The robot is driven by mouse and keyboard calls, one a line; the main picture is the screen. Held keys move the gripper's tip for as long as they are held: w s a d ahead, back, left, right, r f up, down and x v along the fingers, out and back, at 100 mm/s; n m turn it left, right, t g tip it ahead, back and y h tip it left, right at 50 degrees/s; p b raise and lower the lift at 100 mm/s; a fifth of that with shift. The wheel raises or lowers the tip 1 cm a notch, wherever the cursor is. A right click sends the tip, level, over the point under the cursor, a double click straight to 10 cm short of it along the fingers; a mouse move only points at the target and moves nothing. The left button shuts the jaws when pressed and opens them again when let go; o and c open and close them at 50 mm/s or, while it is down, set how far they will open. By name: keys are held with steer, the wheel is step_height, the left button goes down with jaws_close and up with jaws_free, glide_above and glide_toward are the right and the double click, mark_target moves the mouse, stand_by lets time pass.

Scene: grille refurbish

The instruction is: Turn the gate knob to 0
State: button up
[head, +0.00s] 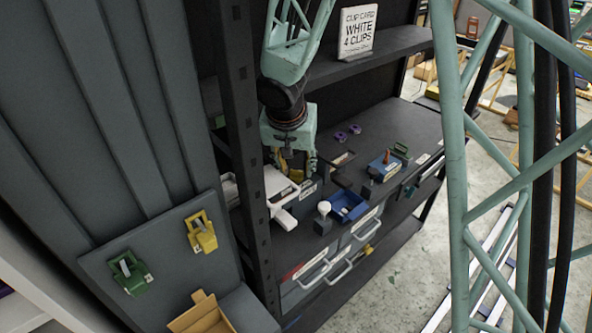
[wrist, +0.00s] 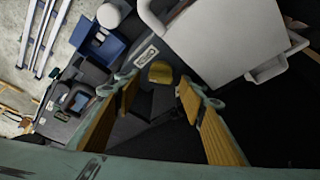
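My gripper (head: 290,163) hangs over the left part of the dark workbench (head: 385,130), close behind a white housing with a handle (head: 280,188). In the wrist view my gripper (wrist: 157,86) is open, with its two yellow-padded fingers apart and nothing held. A rounded yellow-brown knob (wrist: 160,72) shows just beyond the fingertips, roughly between them. It may be the gate knob. A small pale label (wrist: 147,55) lies beside it. I cannot read the label or the knob's setting. In the head view the knob is not clear behind the gripper and housing.
The white housing (wrist: 215,35) is close to the fingers. A white ball on a dark post (head: 324,208) and a blue tray (head: 349,206) stand to the right. A shelf with a clip card (head: 358,30) is above; a rack upright (head: 243,120) is left.

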steer(key=shift+x, duration=0.75)
steer(key=shift+c, duration=0.9)
steer(key=c, duration=0.7)
